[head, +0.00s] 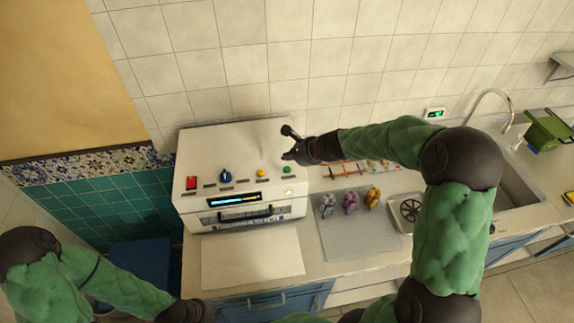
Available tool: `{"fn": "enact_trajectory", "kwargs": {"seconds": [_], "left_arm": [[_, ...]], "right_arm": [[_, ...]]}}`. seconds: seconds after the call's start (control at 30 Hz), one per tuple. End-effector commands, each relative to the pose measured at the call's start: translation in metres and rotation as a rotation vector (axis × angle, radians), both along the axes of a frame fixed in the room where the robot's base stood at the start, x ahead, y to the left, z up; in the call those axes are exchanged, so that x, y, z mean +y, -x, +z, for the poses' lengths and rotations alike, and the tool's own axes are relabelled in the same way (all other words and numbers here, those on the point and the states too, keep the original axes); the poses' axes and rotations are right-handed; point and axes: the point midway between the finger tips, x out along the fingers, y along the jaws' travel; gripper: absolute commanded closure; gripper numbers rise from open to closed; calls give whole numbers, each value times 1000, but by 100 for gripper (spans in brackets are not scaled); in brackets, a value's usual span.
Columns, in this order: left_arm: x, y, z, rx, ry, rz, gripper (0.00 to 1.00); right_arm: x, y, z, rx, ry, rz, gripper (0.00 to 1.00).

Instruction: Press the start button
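A white machine (225,150) stands on the counter in the head view. Its sloped front carries a red switch (191,183), a blue knob (225,176), a yellow button (261,173) and a green button (286,169). The labels are too small to read, so I cannot tell which one is marked start. My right gripper (287,144) is over the machine's right side, just above the green button, with its fingers apart and nothing visible between them. Contact with the button is not visible. My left gripper (205,312) is low at the bottom edge, its fingers not clearly shown.
A lit display (234,200) is below the controls. To the right are a grey mat (345,238) with several small wrapped items, a row of colourful objects (355,168), a sink (516,165) and a green container (547,130).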

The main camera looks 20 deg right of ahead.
Motion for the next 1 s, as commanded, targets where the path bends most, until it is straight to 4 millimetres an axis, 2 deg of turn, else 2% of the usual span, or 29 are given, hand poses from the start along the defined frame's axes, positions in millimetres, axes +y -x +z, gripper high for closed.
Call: {"fn": "enact_trajectory", "kwargs": {"seconds": [0.03,0.23,1.0], "left_arm": [[0,0,8,0,0,0,100],[0,0,20,0,0,0,100],[0,0,19,0,0,0,100]], "right_arm": [[0,0,8,0,0,0,100],[0,0,22,0,0,0,100],[0,0,21,0,-1,-1,100]]}}
